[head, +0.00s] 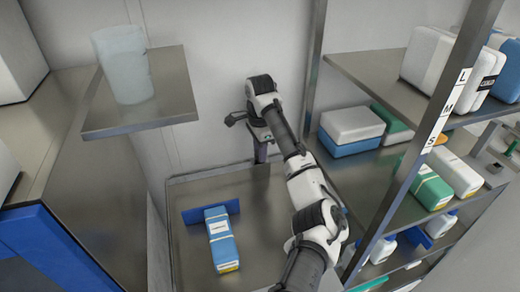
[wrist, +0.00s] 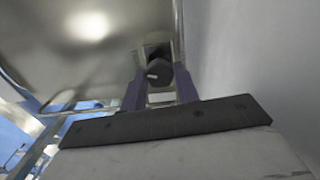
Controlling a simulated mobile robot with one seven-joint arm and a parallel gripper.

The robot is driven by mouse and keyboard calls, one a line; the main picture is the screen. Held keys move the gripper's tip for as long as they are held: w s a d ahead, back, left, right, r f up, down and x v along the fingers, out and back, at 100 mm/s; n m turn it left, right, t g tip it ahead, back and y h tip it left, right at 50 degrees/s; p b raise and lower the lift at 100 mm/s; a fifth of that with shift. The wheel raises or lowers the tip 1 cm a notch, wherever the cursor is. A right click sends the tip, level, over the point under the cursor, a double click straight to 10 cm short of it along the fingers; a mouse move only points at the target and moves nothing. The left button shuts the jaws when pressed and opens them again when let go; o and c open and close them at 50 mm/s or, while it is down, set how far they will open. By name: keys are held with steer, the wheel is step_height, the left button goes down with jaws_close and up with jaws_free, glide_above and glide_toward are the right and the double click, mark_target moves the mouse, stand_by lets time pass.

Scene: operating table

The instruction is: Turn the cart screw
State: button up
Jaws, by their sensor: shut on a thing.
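The cart screw (wrist: 156,74) shows in the wrist view as a dark round knob with a small white mark. It sits between the two purple fingers of my gripper (wrist: 160,84), which is shut on it. In the head view my gripper (head: 261,152) points down at the back edge of the metal cart (head: 190,250), near the wall. The screw cannot be made out in the head view.
A blue and white box (head: 221,240) lies on the cart beside a blue upright plate (head: 206,211). A metal shelf rack (head: 350,180) with several boxes and bottles stands close on the right. A ledge (head: 165,110) with a translucent container (head: 123,65) juts out at left.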

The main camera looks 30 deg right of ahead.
steer(key=o, duration=1)
steer(key=shift+c, duration=0.2)
step_height(320, 180, up, 14)
steer(key=shift+b, duration=0.4)
steer(key=shift+f, duration=0.1)
